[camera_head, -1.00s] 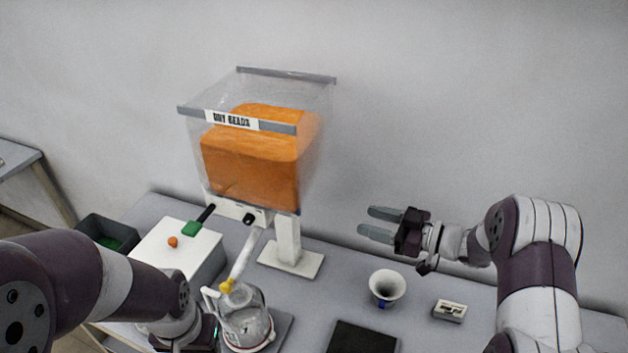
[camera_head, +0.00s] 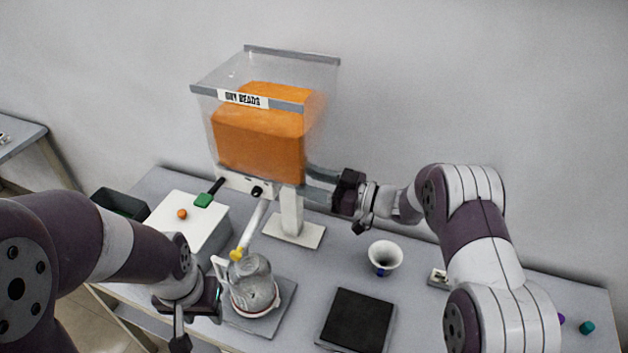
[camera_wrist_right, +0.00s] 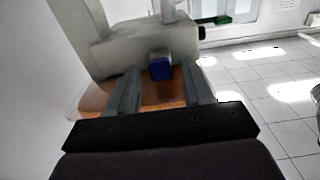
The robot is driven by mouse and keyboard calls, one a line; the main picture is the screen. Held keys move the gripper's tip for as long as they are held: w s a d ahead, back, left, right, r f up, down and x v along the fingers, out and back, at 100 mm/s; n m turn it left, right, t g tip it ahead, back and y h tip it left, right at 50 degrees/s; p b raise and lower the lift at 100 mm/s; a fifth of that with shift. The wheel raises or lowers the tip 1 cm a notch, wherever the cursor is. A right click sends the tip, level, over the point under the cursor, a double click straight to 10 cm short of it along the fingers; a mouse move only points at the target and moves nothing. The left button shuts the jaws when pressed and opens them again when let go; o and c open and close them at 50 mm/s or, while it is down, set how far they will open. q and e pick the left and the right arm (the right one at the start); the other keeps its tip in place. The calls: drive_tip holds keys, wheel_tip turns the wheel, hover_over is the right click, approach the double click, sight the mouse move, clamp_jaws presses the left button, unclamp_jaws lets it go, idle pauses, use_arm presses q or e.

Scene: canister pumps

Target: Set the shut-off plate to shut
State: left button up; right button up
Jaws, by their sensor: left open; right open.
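The hopper (camera_head: 259,145), labelled for dry beads, holds orange contents above a pale outlet housing (camera_head: 232,183). A black knob (camera_head: 257,191) shows on the housing's front. In the right wrist view, a blue tab (camera_wrist_right: 160,68), perhaps the shut-off plate's end, sticks out of the housing (camera_wrist_right: 140,45). My right gripper (camera_head: 309,183) is open at the hopper's lower right; its fingertips (camera_wrist_right: 161,78) lie either side of the tab's line, apparently not gripping it. A clear jug (camera_head: 254,288) stands under the spout (camera_head: 252,228). My left gripper (camera_head: 214,300) is open beside the jug, its fingers partly hidden.
A white box (camera_head: 187,240) bears a green block with a black handle (camera_head: 204,200) and an orange ball (camera_head: 182,214). A white funnel-like cup (camera_head: 385,257) and a black pad (camera_head: 356,320) are on the table right of the jug. A dark bin (camera_head: 119,204) is far left.

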drive_tip(key=shift+w, duration=0.1)
clamp_jaws()
drive_tip(key=shift+b+x, duration=0.55)
drive_tip(key=shift+x, duration=1)
drive_tip(key=shift+r, duration=0.1)
drive_tip(key=shift+c, duration=0.7)
unclamp_jaws()
drive_tip(key=shift+a, duration=0.1)
drive_tip(key=shift+o, duration=0.7)
drive_tip(key=shift+a, duration=0.1)
drive_tip(key=b+v, duration=0.3)
drive_tip(key=v, duration=0.9)
drive_tip(key=shift+d, duration=0.3)
